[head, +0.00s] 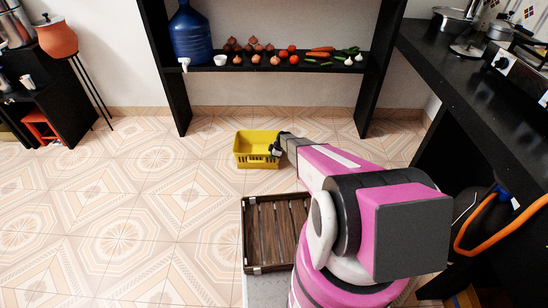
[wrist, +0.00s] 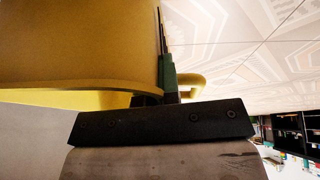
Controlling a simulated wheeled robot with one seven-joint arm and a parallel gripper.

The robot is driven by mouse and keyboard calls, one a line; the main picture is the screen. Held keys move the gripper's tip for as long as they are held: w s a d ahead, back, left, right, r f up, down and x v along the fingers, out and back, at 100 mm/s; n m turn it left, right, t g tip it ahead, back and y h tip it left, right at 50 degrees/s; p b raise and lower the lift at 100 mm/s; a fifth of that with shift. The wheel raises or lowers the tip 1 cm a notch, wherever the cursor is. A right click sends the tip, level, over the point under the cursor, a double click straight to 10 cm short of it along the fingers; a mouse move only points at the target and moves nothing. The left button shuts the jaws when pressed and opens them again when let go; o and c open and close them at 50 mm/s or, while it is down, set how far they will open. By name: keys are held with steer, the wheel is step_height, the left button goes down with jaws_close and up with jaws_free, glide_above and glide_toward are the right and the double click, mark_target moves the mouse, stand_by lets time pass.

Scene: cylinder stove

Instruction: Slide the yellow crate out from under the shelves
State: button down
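The yellow crate (head: 243,157) sits upright on the tiled floor below the shelf unit. Most of it lies forward of the line between the shelf's front legs, and nothing shows inside it. My gripper (head: 276,149) is at the crate's right side, near its front corner. In the wrist view the crate wall (wrist: 75,45) fills the upper left. The dark fingers of my gripper (wrist: 164,80) are close together at the crate's edge, shut on it. One finger is mostly hidden behind the wall. A curved yellow part (wrist: 196,83) shows right of the fingers.
A brown wooden crate (head: 246,232) lies nearer me, with a floor gap before the yellow crate. The black shelf (head: 225,68) holds vegetables and a blue water jug (head: 191,36). The black counter (head: 455,75) stands at right.

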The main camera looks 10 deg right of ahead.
steer(key=shift+s, duration=0.15)
steer(key=c, duration=1.3)
jaws_free()
steer(key=shift+o, duration=0.2)
steer(key=v, duration=1)
steer(key=shift+d+r, duration=0.15)
steer(key=shift+r, duration=0.25)
